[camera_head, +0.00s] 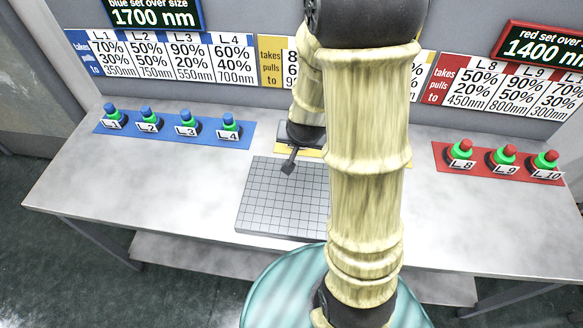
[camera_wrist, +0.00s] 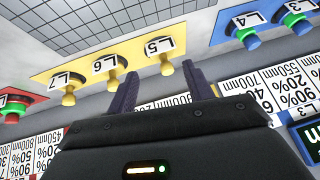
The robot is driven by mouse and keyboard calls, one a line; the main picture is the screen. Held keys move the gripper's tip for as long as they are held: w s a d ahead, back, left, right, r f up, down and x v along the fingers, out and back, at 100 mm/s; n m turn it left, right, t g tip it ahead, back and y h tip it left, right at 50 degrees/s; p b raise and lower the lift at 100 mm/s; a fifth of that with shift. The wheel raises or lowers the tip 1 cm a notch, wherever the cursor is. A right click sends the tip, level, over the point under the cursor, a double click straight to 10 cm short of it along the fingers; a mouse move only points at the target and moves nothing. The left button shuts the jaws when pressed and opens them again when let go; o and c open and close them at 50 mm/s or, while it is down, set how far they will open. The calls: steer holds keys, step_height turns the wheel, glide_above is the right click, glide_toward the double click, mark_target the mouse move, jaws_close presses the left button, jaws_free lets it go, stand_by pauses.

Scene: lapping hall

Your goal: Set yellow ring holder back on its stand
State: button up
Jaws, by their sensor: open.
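In the wrist view, three yellow ring holders labelled L5 (camera_wrist: 163,66), L6 (camera_wrist: 110,76) and L7 (camera_wrist: 68,98) are on a yellow mat (camera_wrist: 137,54). They have yellow knobs and no green part shows on them. My gripper (camera_wrist: 159,72) is open, with its two dark fingers apart on either side of L5's knob in the picture. I cannot tell whether they touch it. In the head view, my arm hides nearly all the yellow mat (camera_head: 312,152) and its holders. One dark finger shows there, near the gridded plate.
The grey gridded plate (camera_head: 262,196) lies in the table's middle. Blue-knobbed holders with green bodies stand on a blue mat (camera_head: 137,134) at left, red-knobbed ones on a red mat (camera_head: 452,170) at right. A wall with label boards (camera_head: 160,58) rises behind. The table's left front is clear.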

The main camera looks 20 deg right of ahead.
steer(key=s+a+r+n+g+y, duration=0.1)
steer(key=s+a+r+n, duration=0.1)
steer(key=s, duration=0.3)
steer(key=s+a+r+n+g, duration=0.2)
steer(key=s+a+n, duration=0.2)
steer(key=s, duration=0.2)
steer(key=shift+a+r+g+y, duration=0.15)
steer(key=shift+r+g+y, duration=0.15)
steer(key=shift+y, duration=0.1)
steer(key=p+v, duration=0.3)
steer(key=shift+w+r, duration=0.2)
steer(key=shift+w, duration=0.15)
